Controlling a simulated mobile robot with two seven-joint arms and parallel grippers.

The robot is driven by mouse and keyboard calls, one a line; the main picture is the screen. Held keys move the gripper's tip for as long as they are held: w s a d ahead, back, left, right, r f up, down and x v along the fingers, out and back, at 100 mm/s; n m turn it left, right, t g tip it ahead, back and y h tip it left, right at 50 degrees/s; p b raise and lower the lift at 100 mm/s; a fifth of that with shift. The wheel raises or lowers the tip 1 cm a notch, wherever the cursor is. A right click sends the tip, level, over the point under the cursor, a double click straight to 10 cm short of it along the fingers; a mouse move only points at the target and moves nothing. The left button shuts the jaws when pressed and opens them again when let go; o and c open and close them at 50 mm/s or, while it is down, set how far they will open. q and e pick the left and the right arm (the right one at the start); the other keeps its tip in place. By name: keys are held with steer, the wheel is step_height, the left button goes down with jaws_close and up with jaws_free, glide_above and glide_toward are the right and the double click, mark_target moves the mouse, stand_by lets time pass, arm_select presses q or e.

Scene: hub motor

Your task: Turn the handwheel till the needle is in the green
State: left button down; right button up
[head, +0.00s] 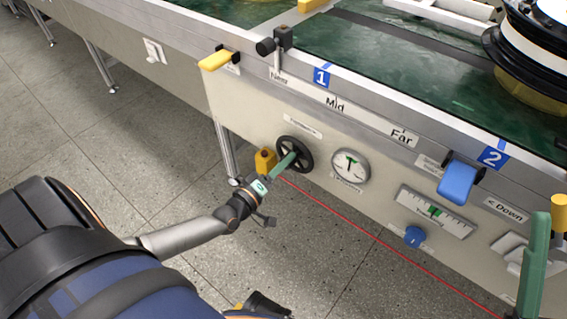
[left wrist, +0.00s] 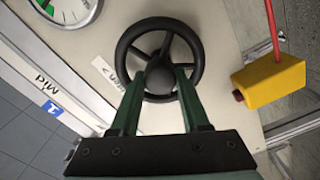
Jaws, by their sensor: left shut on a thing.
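The black spoked handwheel (head: 305,148) is on the pale front panel below the "Mid" label. It also shows in the left wrist view (left wrist: 194,55). My left gripper (head: 290,160) is at the wheel, its green fingers (left wrist: 168,80) shut on the hub at the centre. The round white gauge (head: 350,166) is just right of the wheel. Its lower part shows at the top of the left wrist view (left wrist: 72,10), with some green on the face. I cannot tell exactly where the needle stands. A green finger of my right gripper (head: 535,260) shows at the right edge.
A yellow box (head: 264,160) with a red cord sits just left of the wheel; it is close beside it in the left wrist view (left wrist: 270,85). Right of the gauge are a scale (head: 434,212), a blue knob (head: 415,237) and a blue lever (head: 457,180). The floor before the panel is clear.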

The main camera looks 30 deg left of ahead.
arm_select(q)
steer(key=shift+n, duration=0.4)
steer(key=shift+c, duration=1.9)
jaws_free()
steer(key=s+p, duration=0.3)
steer(key=s, duration=0.9)
steer(key=shift+s+a, duration=0.3)
steer(key=shift+a, duration=0.15)
